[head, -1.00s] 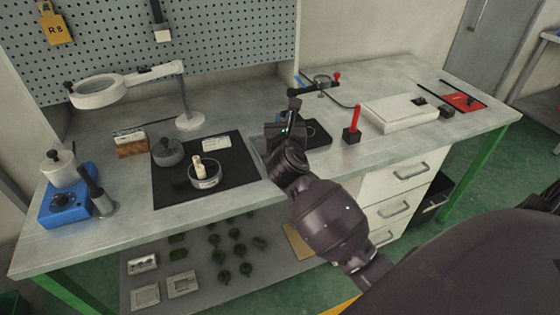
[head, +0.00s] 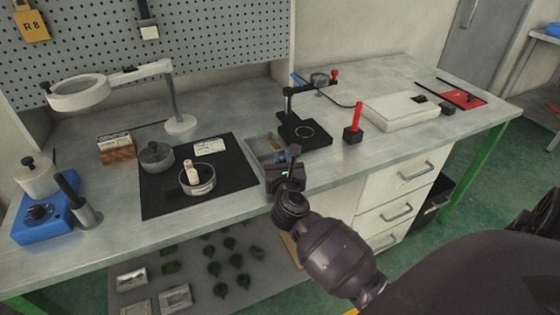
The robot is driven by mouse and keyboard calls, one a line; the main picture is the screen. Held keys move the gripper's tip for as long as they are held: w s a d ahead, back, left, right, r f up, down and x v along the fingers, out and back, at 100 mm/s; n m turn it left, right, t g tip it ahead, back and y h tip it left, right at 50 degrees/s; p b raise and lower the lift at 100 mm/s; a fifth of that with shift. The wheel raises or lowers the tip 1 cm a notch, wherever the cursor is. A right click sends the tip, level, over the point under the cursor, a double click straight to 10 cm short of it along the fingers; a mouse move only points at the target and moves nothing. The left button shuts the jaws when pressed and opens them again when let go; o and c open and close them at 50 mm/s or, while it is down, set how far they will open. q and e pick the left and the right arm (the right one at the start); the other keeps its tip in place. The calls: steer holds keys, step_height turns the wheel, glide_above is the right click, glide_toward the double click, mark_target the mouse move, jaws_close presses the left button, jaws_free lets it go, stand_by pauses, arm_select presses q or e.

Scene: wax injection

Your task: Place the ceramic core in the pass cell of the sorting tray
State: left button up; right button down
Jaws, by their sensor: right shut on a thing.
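The sorting tray (head: 251,150) is a small grey box with cells, just right of the black mat. A small yellowish patch shows at its far right. My right gripper (head: 287,163) is over the tray's near right part and covers some of it. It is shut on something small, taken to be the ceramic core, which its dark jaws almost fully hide. I cannot tell its height above the tray or which cell is below it. My left gripper is not in view.
A black stand with a post (head: 305,132) is right behind the gripper. A red-handled tool (head: 356,118) and a white box (head: 400,110) stand farther right. On the black mat (head: 165,207) is a round dish (head: 198,186) with a cream piece. A magnifier lamp (head: 181,123) stands behind.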

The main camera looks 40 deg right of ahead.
steer(key=shift+r, duration=0.15)
steer(key=shift+f, duration=0.25)
steer(key=c, duration=1.2)
jaws_free()
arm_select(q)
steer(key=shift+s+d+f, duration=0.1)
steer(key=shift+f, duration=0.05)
arm_select(e)
steer(key=shift+o, duration=0.5)
steer(key=shift+r, duration=0.1)
